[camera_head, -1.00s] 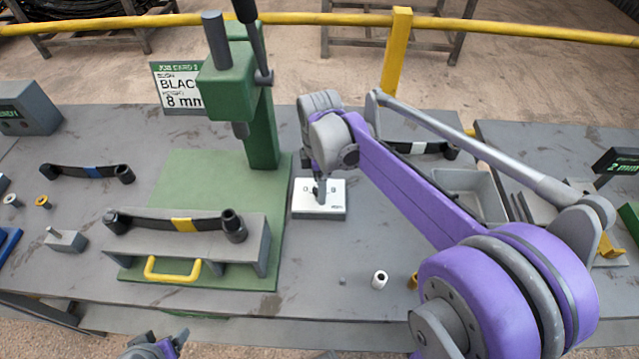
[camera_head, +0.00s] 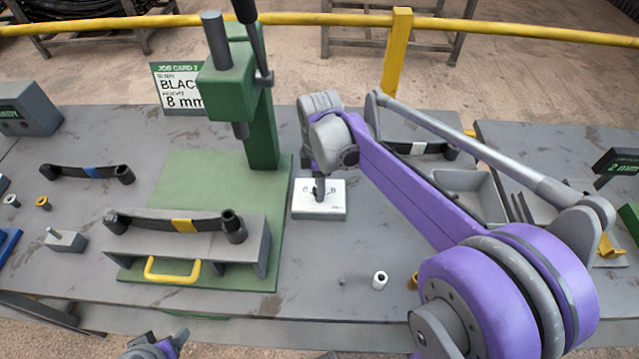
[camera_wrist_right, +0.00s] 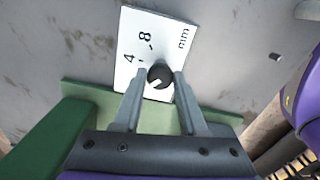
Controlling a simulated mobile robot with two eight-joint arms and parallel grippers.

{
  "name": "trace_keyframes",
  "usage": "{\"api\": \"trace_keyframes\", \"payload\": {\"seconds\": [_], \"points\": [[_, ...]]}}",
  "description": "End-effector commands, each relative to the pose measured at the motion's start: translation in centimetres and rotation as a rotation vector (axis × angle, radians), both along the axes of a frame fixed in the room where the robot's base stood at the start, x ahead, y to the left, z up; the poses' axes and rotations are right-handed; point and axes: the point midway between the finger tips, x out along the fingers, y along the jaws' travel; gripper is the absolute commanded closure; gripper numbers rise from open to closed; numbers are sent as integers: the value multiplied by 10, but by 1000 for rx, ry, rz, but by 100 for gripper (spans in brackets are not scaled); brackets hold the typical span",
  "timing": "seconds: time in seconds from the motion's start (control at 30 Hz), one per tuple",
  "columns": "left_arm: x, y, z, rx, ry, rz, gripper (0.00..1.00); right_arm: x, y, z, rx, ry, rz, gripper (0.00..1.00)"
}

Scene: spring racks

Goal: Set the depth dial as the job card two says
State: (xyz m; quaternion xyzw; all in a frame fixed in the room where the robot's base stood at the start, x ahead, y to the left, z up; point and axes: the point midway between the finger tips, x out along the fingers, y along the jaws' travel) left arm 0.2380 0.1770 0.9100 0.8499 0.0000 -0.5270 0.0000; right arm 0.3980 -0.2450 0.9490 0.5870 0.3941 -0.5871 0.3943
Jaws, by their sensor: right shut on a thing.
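The depth dial is a black round knob (camera_wrist_right: 160,76) on a white plate (camera_wrist_right: 140,20), with "4", "8" and "mm" legible in the right wrist view. A small pale mark on the knob's near edge seems to face down-left, away from the "8". My right gripper (camera_wrist_right: 158,80) is shut on the knob from above. In the head view the plate (camera_head: 320,212) lies right of the press, and my right gripper (camera_head: 319,187) hides much of the knob. Job card 2 (camera_head: 180,88) shows "BLACK" and "8 mm". My left gripper (camera_head: 165,347) shows partly at the bottom edge.
The green press (camera_head: 262,120) stands left of the plate. A grey fixture (camera_head: 258,250) with a yellow handle (camera_head: 172,276) sits on its base. A white bush (camera_head: 379,280) stands on the bench in front. A grey tray (camera_head: 460,180) lies behind my right arm.

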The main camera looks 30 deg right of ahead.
Motion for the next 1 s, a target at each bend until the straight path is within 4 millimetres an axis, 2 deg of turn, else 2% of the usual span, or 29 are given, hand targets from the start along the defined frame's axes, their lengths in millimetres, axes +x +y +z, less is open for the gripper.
{"api": "trace_keyframes", "payload": {"seconds": [0.27,1.0], "points": [[0,0,0,0,0,0,26,0,0,0,0,0,-163,100],[0,0,-1,0,0,0,26,-1,1,0,0,0,-860,100]]}}
